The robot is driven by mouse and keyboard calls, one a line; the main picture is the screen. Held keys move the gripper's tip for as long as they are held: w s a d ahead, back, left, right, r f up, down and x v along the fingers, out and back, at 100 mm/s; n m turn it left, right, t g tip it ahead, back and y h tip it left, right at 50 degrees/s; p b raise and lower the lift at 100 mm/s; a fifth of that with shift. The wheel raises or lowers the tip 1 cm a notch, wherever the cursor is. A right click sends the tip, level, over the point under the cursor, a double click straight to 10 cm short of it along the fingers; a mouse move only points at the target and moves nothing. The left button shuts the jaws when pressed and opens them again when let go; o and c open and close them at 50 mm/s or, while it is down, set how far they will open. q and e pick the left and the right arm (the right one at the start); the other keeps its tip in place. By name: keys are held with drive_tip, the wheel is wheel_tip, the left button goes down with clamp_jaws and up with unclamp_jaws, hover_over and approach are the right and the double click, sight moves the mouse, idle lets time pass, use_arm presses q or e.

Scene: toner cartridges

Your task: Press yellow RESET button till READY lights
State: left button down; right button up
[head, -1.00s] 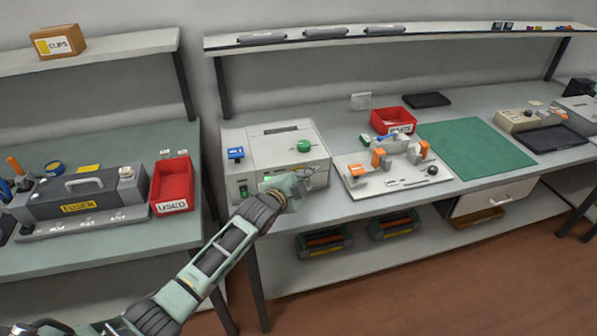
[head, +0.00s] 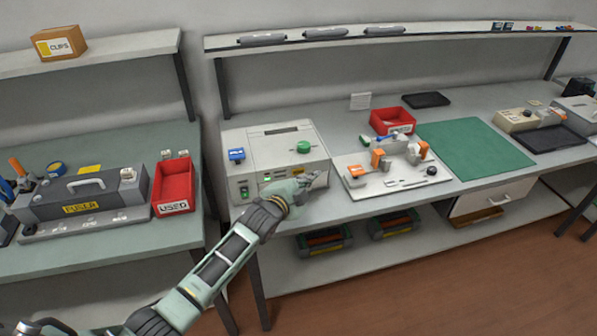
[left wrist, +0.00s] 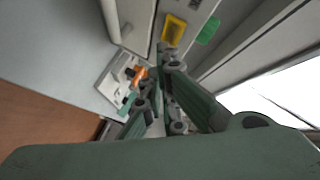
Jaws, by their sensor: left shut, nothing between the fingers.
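The grey machine (head: 262,152) stands on the bench, with a green knob (head: 303,146) and a blue part (head: 236,154) on top. My left gripper (head: 316,180) is shut and empty at the right of the machine's front. In the left wrist view a yellow button-like piece (left wrist: 174,28) sits just beyond the shut fingertips (left wrist: 166,50); I cannot tell whether they touch. The gripper hides part of the front panel in the head view. No READY label is legible.
A white tray (head: 352,184) with orange-handled tools lies right of the machine, near my gripper. A red bin (head: 392,120) stands behind it and a green mat (head: 474,146) lies further right. A red USED bin (head: 173,187) is on the left bench.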

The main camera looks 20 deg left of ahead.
use_arm(q)
drive_tip(key=s+d+p, duration=0.1)
drive_tip(key=s, duration=0.1)
drive_tip(key=s+d+p, duration=0.1)
drive_tip(key=s, duration=0.1)
drive_tip(key=shift+d, duration=0.4)
drive_tip(key=shift+s, duration=0.1)
idle(0.4)
